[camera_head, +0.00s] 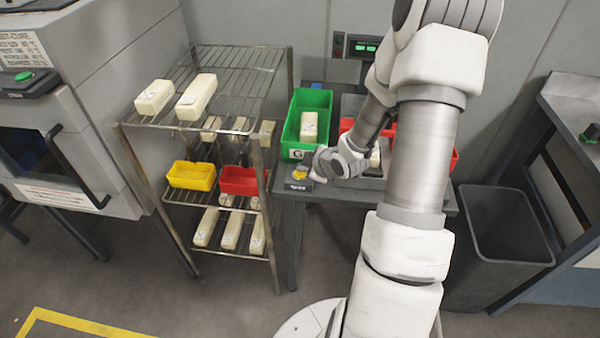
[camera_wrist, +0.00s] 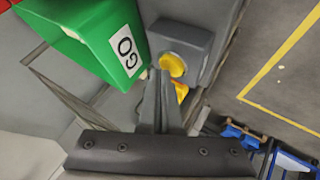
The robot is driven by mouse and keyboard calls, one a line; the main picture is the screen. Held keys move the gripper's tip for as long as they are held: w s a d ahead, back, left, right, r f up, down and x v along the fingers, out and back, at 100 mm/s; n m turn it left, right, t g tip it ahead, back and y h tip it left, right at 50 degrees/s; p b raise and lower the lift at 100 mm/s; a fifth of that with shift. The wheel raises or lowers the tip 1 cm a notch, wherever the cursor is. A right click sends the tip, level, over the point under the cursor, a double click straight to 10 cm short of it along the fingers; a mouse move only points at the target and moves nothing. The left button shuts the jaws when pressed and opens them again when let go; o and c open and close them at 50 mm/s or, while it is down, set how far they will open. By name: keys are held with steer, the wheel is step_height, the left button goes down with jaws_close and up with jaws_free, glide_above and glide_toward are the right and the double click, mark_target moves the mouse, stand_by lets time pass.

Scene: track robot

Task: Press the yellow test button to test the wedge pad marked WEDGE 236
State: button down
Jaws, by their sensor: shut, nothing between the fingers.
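The yellow test button (camera_wrist: 172,65) sits on a dark grey housing (camera_wrist: 183,40) in the wrist view. In the head view the button (camera_head: 300,173) is at the front left of the bench. My gripper (camera_wrist: 161,74) is shut and empty, its fingertips just beside the button in the picture; I cannot tell whether they touch it. In the head view my gripper (camera_head: 314,172) is right by the button, partly hiding it. A cream pad (camera_head: 309,126) lies in the green bin (camera_head: 293,122). Another cream pad (camera_head: 375,156) shows partly behind my arm. No pad marking is readable.
The green bin marked GO (camera_wrist: 125,45) stands close to the housing. A red bin (camera_head: 453,160) is partly behind my arm. A wire rack (camera_head: 250,57) with cream pads and small bins stands left. A dark waste bin (camera_head: 505,225) stands right. A panel (camera_head: 363,47) shows green lights.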

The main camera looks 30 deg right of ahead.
mark_target(303, 175)
steer(key=shift+f, duration=0.25)
steer(key=shift+r, duration=0.1)
stand_by(0.5)
steer(key=shift+r+p, duration=0.4)
steer(key=shift+r, duration=0.35)
steer(key=shift+r+p, duration=2.05)
steer(key=shift+r, duration=0.4)
